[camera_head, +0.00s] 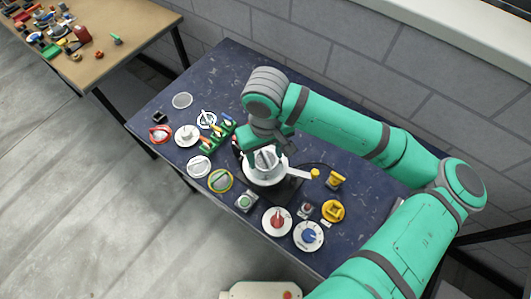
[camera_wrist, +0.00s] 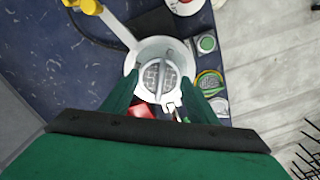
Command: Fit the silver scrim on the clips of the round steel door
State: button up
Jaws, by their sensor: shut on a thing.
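The silver scrim (camera_head: 265,158) is a small grey mesh disc with a raised bar across it. In the wrist view the scrim (camera_wrist: 152,76) lies between my two fingers. My gripper (camera_head: 261,148) is shut on it, pointing down. The round steel door (camera_head: 264,179) appears as a pale round piece with a lever at its side. It also shows in the wrist view (camera_wrist: 143,49), directly behind the scrim. The scrim looks inside the door's outline; I cannot tell whether they touch. The clips cannot be made out, and my gripper hides part of the door.
Left of the door are a green rack (camera_head: 222,136), a grey mesh disc (camera_head: 199,166) and a yellow-rimmed disc (camera_head: 220,180). Near the front are a red-knobbed dial (camera_head: 277,221) and a blue-knobbed dial (camera_head: 308,236). A yellow cup (camera_head: 336,179) stands at right.

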aim_at(266, 155)
jog(key=shift+f, duration=0.55)
dwell(0.9)
jog(key=o, duration=1.1)
jog(key=shift+o, duration=0.2)
jog(key=shift+o, duration=1.2)
jog(key=shift+r, duration=3.8)
